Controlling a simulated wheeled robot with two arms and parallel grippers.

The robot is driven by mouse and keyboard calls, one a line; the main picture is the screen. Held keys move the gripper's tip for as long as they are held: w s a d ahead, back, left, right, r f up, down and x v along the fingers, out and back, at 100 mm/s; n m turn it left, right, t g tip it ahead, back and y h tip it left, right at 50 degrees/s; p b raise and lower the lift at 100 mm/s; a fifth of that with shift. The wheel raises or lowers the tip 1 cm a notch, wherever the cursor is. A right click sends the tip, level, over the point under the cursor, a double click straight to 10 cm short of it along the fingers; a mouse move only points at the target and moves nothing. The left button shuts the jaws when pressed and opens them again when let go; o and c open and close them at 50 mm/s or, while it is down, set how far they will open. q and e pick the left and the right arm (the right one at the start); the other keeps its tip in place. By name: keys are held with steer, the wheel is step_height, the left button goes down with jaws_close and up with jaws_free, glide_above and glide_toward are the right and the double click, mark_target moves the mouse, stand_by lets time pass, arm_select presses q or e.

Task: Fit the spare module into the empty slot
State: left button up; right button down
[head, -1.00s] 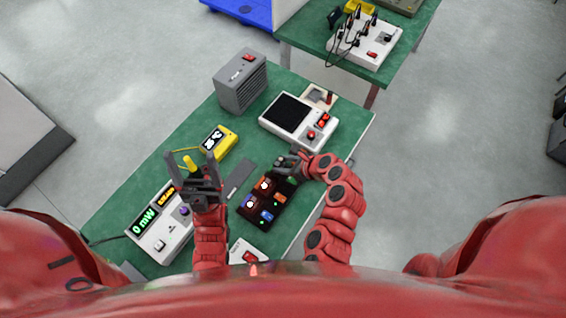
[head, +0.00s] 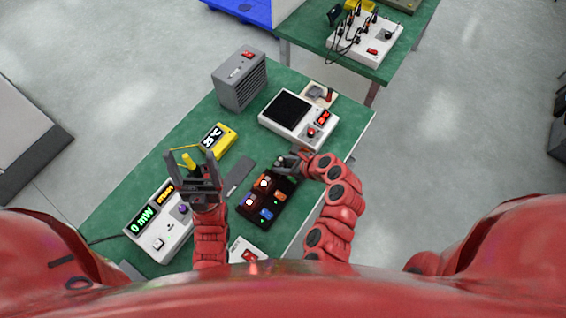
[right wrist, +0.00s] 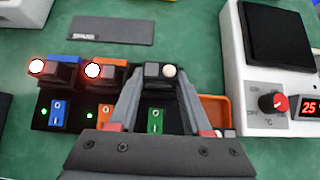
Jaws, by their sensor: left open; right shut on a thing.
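The dark rack (right wrist: 75,92) holds a blue-backed module (right wrist: 65,58) and an orange-backed module (right wrist: 108,64), each with a lit white-red lamp. It also shows in the head view (head: 248,212). My right gripper (right wrist: 158,72) is shut on the spare module (right wrist: 152,75), a dark block with an unlit whitish lamp. The module is at the third position, in line with the others, above a green switch (right wrist: 155,121). I cannot tell how deep it sits; the fingers hide its sides. My left gripper (head: 190,158) is open and empty, left of the rack.
A grey labelled plate (right wrist: 110,30) lies behind the rack. An orange tray or part (right wrist: 216,110) is right of my fingers. A white instrument with a black top (head: 292,118), a yellow meter (head: 216,143), a white power meter (head: 160,238) and a grey box (head: 239,86) stand around.

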steer(key=shift+f+b, duration=0.45)
steer(key=shift+f, duration=0.35)
steer(key=shift+c, duration=1.3)
jaws_free()
steer(key=p+v, duration=0.5)
steer(key=v, duration=1.2)
steer(key=shift+r, duration=0.15)
steer(key=shift+s+d, duration=0.15)
steer(key=shift+d, duration=0.1)
